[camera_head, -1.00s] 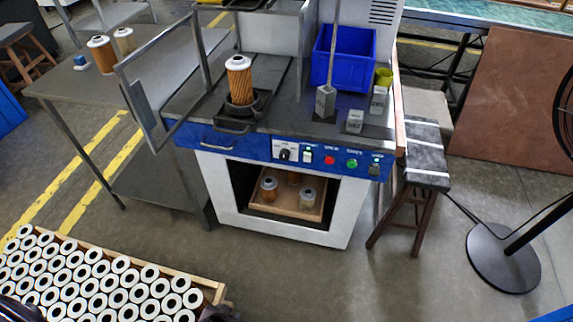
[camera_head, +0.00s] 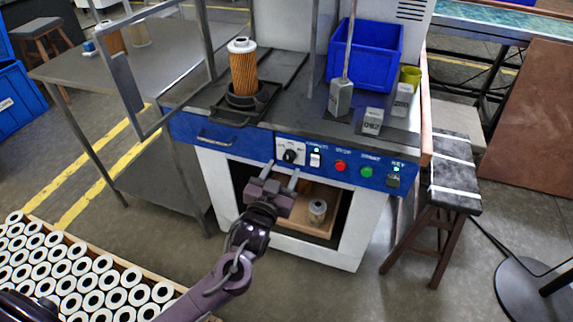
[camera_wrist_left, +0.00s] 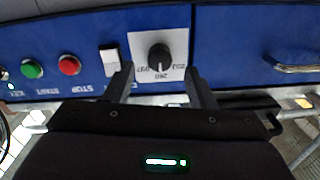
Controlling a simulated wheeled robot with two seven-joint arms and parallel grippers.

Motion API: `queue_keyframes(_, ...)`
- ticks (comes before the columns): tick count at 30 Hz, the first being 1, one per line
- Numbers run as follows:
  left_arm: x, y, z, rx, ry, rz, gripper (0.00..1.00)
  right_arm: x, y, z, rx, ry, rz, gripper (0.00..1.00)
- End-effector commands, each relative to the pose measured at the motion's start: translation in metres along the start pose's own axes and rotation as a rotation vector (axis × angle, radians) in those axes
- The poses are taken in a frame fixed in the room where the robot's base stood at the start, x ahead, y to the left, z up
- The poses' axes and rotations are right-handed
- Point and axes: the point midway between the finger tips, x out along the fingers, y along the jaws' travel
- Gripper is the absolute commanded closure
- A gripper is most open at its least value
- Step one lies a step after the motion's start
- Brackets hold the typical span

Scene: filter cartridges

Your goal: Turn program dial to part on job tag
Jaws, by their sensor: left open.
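The program dial (camera_head: 290,156) is a black knob on a white plate in the blue front panel. In the left wrist view the dial (camera_wrist_left: 160,58) shows upside down, with several printed position marks around it and a light pointer line towards the middle one. My left gripper (camera_head: 282,170) is open just in front of the panel. In the wrist view its two fingers reach up on either side below the dial, apart from it. A filter cartridge (camera_head: 243,68) stands upright in a black holder (camera_head: 246,98) on the bench top. I cannot make out a job tag. My right gripper is not in view.
The panel also carries a white switch (camera_head: 315,159), a red button (camera_head: 340,166) and a green button (camera_head: 366,172). Grey marked blocks (camera_head: 372,121) and a blue bin (camera_head: 366,55) stand on the top. A tray of cartridges (camera_head: 172,286) lies lower left.

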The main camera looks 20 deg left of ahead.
Motion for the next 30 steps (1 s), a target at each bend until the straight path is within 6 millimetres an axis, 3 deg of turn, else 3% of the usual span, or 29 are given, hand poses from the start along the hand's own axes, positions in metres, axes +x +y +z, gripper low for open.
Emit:
queue_keyframes(6, 0.029, 0.0, 0.0, 0.0, 0.001, 0.001, 0.5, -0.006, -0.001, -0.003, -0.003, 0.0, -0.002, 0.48)
queue_keyframes(17, 0.035, 0.0, 0.001, 0.0, -0.001, 0.001, 0.5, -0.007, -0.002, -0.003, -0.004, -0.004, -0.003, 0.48)
queue_keyframes(27, 0.035, 0.0, 0.001, 0.0, -0.001, 0.001, 0.93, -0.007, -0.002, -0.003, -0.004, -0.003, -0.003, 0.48)
queue_keyframes(30, 0.035, 0.0, 0.001, -0.001, -0.002, 0.001, 0.94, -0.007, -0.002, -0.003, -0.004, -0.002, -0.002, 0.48)
